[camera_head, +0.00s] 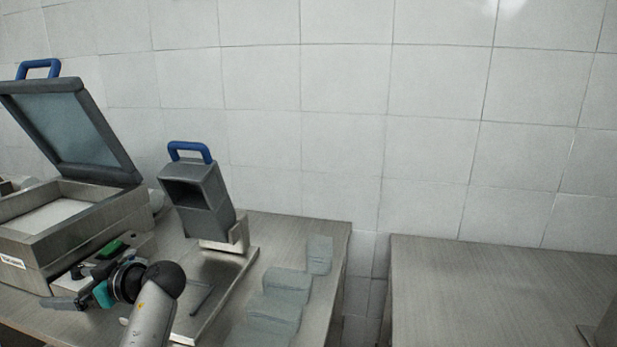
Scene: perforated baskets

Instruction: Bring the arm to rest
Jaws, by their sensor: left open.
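My left arm (150,317) comes in from the bottom at the left. My left gripper (72,287) is open, with its fingers pointing left, in front of the grey machine with the raised lid. I see nothing held between the fingers. Part of the gripper is hidden behind my own wrist. My right gripper is not in view.
A machine (125,212) with a raised glass lid (70,130) and blue handle stands at left. A grey device (198,205) with a blue handle stands right of it on a metal base. Several translucent containers (287,283) line the table. A right-hand table (500,280) looks mostly clear beyond a gap.

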